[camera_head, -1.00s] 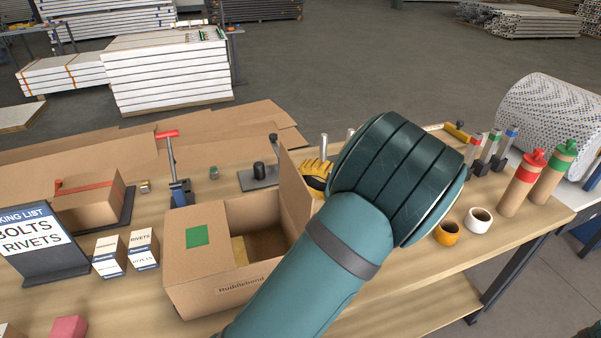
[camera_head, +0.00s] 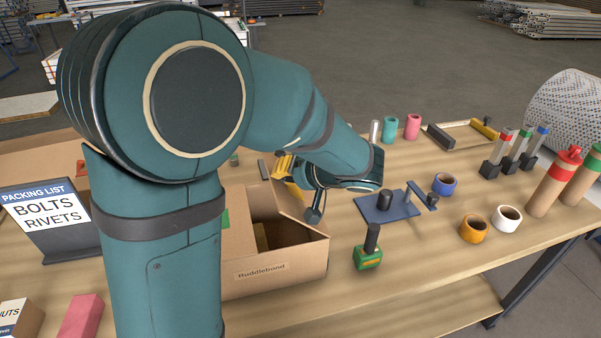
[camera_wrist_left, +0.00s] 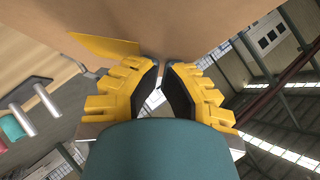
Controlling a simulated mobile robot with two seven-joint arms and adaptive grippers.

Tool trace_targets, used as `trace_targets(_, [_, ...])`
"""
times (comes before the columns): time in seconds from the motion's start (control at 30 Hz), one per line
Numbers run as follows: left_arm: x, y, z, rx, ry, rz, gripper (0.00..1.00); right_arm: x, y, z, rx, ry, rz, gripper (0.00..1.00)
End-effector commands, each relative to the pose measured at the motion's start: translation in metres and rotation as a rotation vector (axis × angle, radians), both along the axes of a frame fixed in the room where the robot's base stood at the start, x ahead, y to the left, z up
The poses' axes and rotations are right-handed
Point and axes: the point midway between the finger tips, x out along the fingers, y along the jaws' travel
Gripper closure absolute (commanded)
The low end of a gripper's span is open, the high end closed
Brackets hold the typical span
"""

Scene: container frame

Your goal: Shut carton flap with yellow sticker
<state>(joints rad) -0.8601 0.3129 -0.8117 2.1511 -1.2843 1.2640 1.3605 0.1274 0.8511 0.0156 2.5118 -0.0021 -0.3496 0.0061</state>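The open cardboard carton (camera_head: 305,262) stands on the bench, its left side hidden by my left arm. A green sticker (camera_head: 226,218) shows on its left top, partly covered. A raised flap (camera_head: 289,204) stands on its far right side. A little yellow (camera_head: 262,238) shows inside. My left gripper (camera_head: 284,168), with yellow fingers, is just beyond the raised flap. In the left wrist view its fingers (camera_wrist_left: 161,68) are shut with a narrow gap, holding nothing visible, close to a cardboard face (camera_wrist_left: 190,22). A yellow patch (camera_wrist_left: 105,45), possibly the sticker, lies on this face. My right gripper is not in view.
A blue plate fixture (camera_head: 385,208) and a green-based tool (camera_head: 368,252) stand right of the carton. Tape rolls (camera_head: 473,229) and bottles (camera_head: 553,183) are farther right. The packing-list sign (camera_head: 45,218) is at left.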

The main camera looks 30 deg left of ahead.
Motion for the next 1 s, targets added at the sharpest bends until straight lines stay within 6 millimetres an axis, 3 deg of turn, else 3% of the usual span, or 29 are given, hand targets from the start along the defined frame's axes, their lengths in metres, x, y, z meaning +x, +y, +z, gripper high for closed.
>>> trace_targets(0.57, [-0.031,0.027,-0.051,0.006,0.008,0.002,1.0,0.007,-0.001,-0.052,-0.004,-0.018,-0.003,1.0])
trace_targets(0.8, [-0.034,0.029,-0.065,-0.18,-0.21,0.002,1.0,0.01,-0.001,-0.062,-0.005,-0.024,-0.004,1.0])
trace_targets(1.0, [-0.034,0.029,-0.074,-0.225,-0.262,0.001,1.0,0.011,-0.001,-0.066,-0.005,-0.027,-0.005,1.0])
